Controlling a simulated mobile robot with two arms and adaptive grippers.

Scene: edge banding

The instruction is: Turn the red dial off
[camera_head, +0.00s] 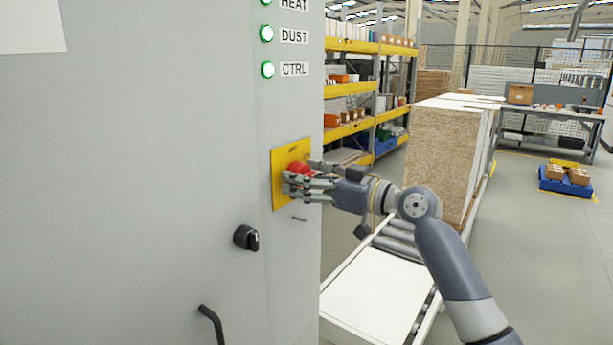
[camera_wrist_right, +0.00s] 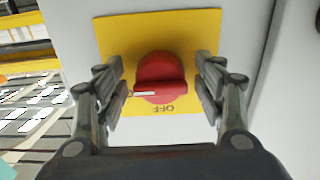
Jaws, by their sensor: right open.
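The red dial (camera_head: 299,168) sits on a yellow plate (camera_head: 278,192) on the side of a grey cabinet. My right gripper (camera_head: 303,184) is at the dial and partly hides it in the head view. In the right wrist view the red dial (camera_wrist_right: 160,78) lies between the two fingers of my right gripper (camera_wrist_right: 161,85), with a gap on both sides. The fingers are open. A white mark on the dial points left in that view, and the word OFF on the plate reads upside down below it. My left gripper is not in view.
A black knob (camera_head: 246,237) and a black handle (camera_head: 212,325) stick out from the cabinet (camera_head: 150,160). Green lamps (camera_head: 267,69) labelled HEAT, DUST and CTRL are lit above. A white panel (camera_head: 375,292) on rollers and a board stack (camera_head: 446,150) stand at right.

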